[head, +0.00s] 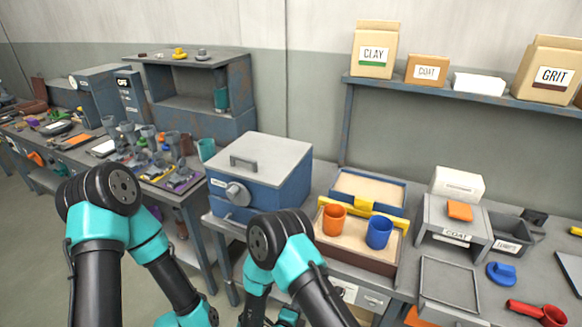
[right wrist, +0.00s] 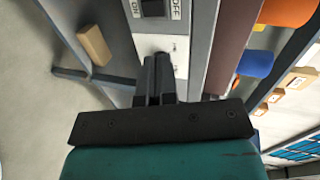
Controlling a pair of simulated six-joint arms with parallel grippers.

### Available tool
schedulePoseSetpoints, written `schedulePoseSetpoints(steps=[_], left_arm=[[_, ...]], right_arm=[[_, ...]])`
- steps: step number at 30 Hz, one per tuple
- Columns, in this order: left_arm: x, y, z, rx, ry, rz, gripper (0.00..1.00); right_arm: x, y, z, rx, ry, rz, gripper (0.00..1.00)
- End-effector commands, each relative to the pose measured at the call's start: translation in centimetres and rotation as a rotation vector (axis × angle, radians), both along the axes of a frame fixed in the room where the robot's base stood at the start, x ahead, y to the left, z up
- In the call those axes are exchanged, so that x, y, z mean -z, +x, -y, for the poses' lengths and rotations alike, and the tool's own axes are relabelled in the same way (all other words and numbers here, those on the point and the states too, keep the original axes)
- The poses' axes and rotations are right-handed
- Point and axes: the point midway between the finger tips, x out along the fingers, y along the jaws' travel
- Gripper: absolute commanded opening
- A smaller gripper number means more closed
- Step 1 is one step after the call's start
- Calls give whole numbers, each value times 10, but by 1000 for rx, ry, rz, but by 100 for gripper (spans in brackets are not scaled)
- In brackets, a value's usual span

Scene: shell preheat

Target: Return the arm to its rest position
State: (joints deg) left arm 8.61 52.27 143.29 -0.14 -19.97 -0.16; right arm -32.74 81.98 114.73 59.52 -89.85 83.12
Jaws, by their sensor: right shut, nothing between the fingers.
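My right gripper (right wrist: 155,68) shows in the right wrist view with its two dark fingers together and nothing between them. It points toward a pale panel with a switch (right wrist: 155,8) marked OFF. In the head view the right arm is folded in front of the bench, and its fingers cannot be made out. My left arm is bent at the left of the head view. Its forearm runs down to the bottom edge, and its gripper is out of the picture.
A blue box furnace (head: 262,178) with a grey lid stands behind my right arm. An orange cup (head: 334,219) and a blue cup (head: 379,232) stand on a sand tray (head: 345,257). A grey COAT stand (head: 458,234) is further right. Floor shows between the benches.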

Motion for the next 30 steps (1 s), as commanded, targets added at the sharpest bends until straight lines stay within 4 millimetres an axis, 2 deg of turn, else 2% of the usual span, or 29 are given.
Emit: schedulePoseSetpoints(steps=[7,13,17,24,27,30], left_arm=[[0,0,0,0,0,0,0],[0,0,0,0,0,0,0],[0,0,0,0,0,0,0],[0,0,0,0,0,0,0],[0,0,0,0,0,0,0],[0,0,0,0,0,0,0]], right_arm=[[18,17,53,-214,-100,-346,0],[31,4,102,-551,-211,-644,0],[33,-20,132,-813,-283,-788,0],[21,-87,183,-1340,-412,-924,0],[15,-112,197,-1508,-449,-933,0],[11,-125,203,-1604,-473,-929,0]])
